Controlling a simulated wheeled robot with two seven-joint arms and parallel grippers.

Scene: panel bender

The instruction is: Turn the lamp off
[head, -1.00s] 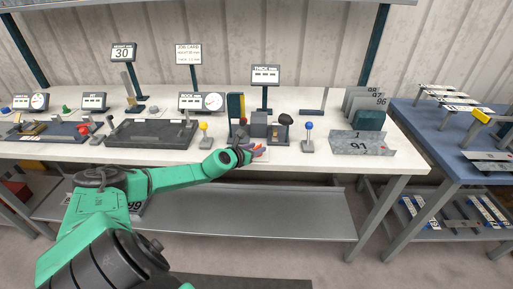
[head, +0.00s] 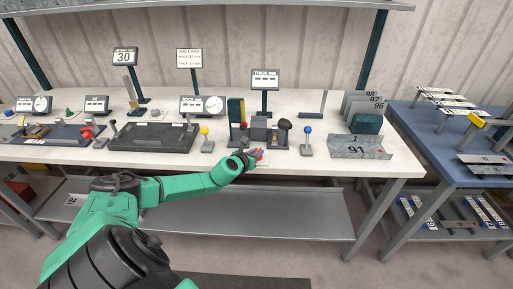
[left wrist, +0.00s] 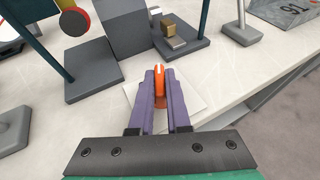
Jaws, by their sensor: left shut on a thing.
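My left gripper (head: 252,157) is at the front edge of the white bench. In the left wrist view its purple fingers (left wrist: 160,80) are shut on an orange lever-like piece (left wrist: 159,92), which stands between them above a pale flat plate (left wrist: 185,95). The orange piece shows only as a small reddish patch in the head view (head: 260,154). Its lower end is partly hidden by the fingers. I cannot make out a lamp for certain in either view. My right gripper is not in view.
A blue-knobbed lever (head: 307,138) is to the right and a yellow-knobbed one (head: 207,140) to the left. A dark tray (head: 150,137) lies further left.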

